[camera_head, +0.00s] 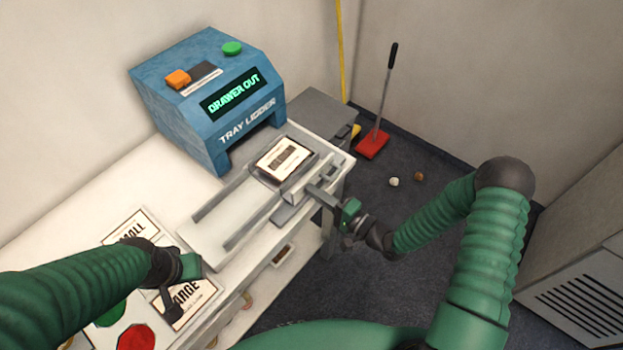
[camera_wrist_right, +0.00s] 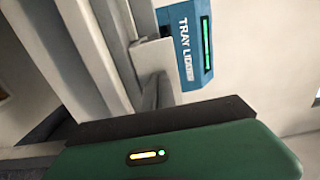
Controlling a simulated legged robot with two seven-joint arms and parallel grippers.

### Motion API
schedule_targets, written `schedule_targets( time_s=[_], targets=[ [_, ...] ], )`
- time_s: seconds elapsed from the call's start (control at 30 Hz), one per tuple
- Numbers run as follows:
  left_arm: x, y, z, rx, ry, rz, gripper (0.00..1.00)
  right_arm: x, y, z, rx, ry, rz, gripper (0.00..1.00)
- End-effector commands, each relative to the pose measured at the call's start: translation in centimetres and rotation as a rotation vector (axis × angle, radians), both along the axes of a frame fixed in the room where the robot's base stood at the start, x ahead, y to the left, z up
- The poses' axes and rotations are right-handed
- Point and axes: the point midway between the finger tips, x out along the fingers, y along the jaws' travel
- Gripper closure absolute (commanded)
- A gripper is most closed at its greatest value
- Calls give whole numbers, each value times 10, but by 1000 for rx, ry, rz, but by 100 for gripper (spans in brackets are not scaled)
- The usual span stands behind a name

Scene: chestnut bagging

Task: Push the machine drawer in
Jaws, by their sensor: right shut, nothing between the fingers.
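The blue tray lidder machine (camera_head: 205,100) stands on the white table, and its display (camera_head: 232,95) reads "DRAWER OUT". It also shows in the right wrist view (camera_wrist_right: 186,45). Its drawer (camera_head: 292,190) sticks out of the slot toward the front right, holding a clear tray with a labelled lid (camera_head: 284,160). My right gripper (camera_head: 318,192) is shut and empty, with its tips close to the drawer's front; I cannot tell whether they touch. My left gripper (camera_head: 172,300) hangs over the "LARGE" sign, and its fingers are too unclear to read.
A pale chute with raised rails (camera_head: 220,215) lies in front of the machine. "SMALL" (camera_head: 130,228) and "LARGE" (camera_head: 190,300) signs lie on the table at left. A red long-handled scoop (camera_head: 372,145) and two small round things (camera_head: 394,182) are on the dark floor. A vented grey cabinet (camera_head: 585,270) stands at right.

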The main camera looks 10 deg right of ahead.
Motion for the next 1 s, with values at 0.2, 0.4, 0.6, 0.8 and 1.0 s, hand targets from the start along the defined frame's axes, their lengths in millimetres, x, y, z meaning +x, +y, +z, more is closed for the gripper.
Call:
schedule_targets(
  time_s=[0.2, 0.4, 0.6, 0.8, 1.0],
  targets=[
    [0, 0, 0, 0, 0, 0, 64, 0, 0, 0, 0, 0, 0, 100],
    [0, 0, 0, 0, 0, 0, 64, 1, 1, 0, 0, 0, 0, 100],
    [0, 0, -1, 0, 0, 0, 64, 7, 5, 0, 0, -1, 0, 100],
    [0, 0, -2, 0, 0, 0, 64, 12, 9, 0, 0, -1, 1, 100],
    [0, 0, -2, 0, 0, 0, 64, 18, 13, 0, -1, -1, 0, 100]
  ],
)
